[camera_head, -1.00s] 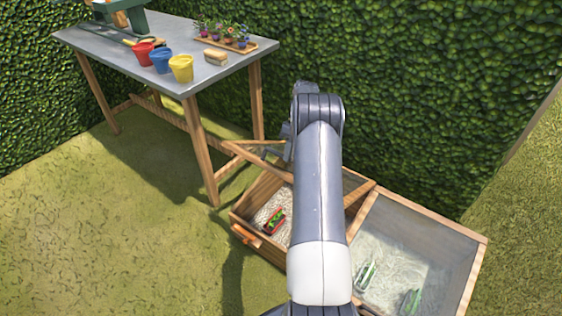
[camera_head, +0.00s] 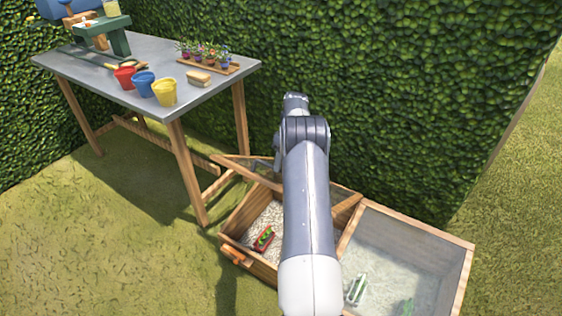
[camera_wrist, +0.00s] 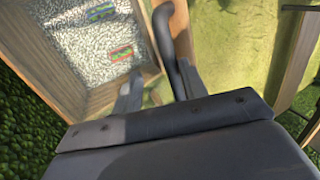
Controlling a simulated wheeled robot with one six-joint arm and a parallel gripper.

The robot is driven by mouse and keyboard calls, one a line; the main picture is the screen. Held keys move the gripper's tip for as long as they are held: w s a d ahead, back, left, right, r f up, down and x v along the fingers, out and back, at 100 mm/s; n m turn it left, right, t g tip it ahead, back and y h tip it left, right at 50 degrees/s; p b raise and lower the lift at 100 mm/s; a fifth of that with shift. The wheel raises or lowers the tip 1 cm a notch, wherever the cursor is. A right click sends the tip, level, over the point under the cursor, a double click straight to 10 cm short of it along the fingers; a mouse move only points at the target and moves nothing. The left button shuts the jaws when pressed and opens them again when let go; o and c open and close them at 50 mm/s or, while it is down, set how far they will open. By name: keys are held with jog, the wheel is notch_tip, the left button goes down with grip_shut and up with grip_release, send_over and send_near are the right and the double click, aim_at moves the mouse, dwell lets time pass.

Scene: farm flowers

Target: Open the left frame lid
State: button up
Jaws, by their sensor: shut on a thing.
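The left frame lid (camera_head: 248,174) is a wooden-edged pane, raised and tilted up above the left box of the cold frame (camera_head: 232,222). My gripper (camera_head: 268,166) is at the lid's raised edge, partly hidden by my arm. In the wrist view, my gripper (camera_wrist: 158,95) is shut on a dark curved handle (camera_wrist: 166,35) that runs along the lid's wooden edge (camera_wrist: 182,35). Inside the left box, a red planter with green plants (camera_head: 264,238) stands on pale gravel; it also shows in the wrist view (camera_wrist: 121,53).
The right lid (camera_head: 412,235) is closed, with planters visible beneath its pane. A hedge (camera_head: 400,100) rises behind. Open grass lies at front left.

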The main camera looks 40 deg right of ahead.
jog(key=shift+o, duration=1.1)
jog(key=shift+s+d+f, duration=0.1)
jog(key=shift+d+f, duration=0.05)
jog(key=shift+d, duration=0.1)
jog(key=shift+a, duration=0.1)
jog(key=p+v, duration=0.3)
jog(key=v, duration=0.8)
jog(key=shift+a, duration=0.25)
jog(key=shift+b+x, duration=1.45)
jog(key=shift+x, duration=3.85)
